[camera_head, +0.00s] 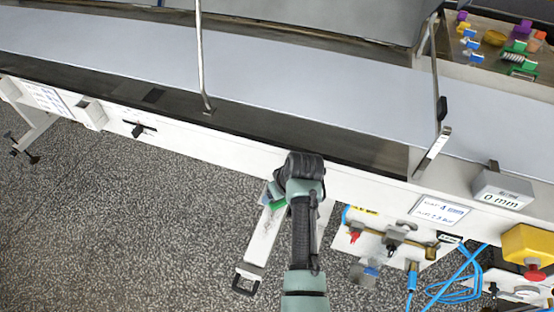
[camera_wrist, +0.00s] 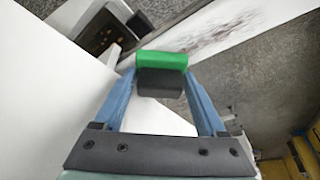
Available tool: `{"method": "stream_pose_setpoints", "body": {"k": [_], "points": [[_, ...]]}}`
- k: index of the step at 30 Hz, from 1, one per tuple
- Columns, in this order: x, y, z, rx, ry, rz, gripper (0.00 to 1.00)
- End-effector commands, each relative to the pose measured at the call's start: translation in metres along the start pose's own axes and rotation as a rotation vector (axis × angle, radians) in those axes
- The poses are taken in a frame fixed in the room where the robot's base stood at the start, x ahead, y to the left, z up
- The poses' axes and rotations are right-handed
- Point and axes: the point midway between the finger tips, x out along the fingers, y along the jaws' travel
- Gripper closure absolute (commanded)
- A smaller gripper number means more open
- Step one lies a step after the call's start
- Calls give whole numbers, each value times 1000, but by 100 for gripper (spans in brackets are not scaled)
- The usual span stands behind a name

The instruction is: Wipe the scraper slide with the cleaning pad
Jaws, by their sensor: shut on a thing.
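My gripper (camera_wrist: 162,78) is shut on the cleaning pad (camera_wrist: 163,61), a small block with a green face and a dark grey part, held between the blue fingertips. In the head view the pad's green edge (camera_head: 278,205) shows beside my wrist, and my arm hides most of the gripper. The scraper slide (camera_head: 262,240) appears to be the long white plate below the machine's front edge, with a dark handle loop at its lower end. In the wrist view a white plate (camera_wrist: 225,30) with dark brown smears lies beyond the pad. I cannot tell whether the pad touches it.
The long grey conveyor belt (camera_head: 300,75) and its white front rail (camera_head: 200,142) run across above. To the right are a valve panel (camera_head: 385,238), blue hoses (camera_head: 460,292), a "0 mm" display box (camera_head: 500,190) and a yellow box (camera_head: 527,243). Speckled floor lies open at left.

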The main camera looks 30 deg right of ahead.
Motion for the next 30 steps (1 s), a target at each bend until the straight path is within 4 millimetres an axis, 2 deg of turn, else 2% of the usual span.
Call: {"method": "stream_pose_setpoints", "body": {"k": [1,8,18,30], "points": [[-1,13,-10,1,33,30,71],[-7,15,-12,1,34,34,71],[-18,-4,2,2,36,36,71],[-19,-24,17,-1,28,26,70]]}}
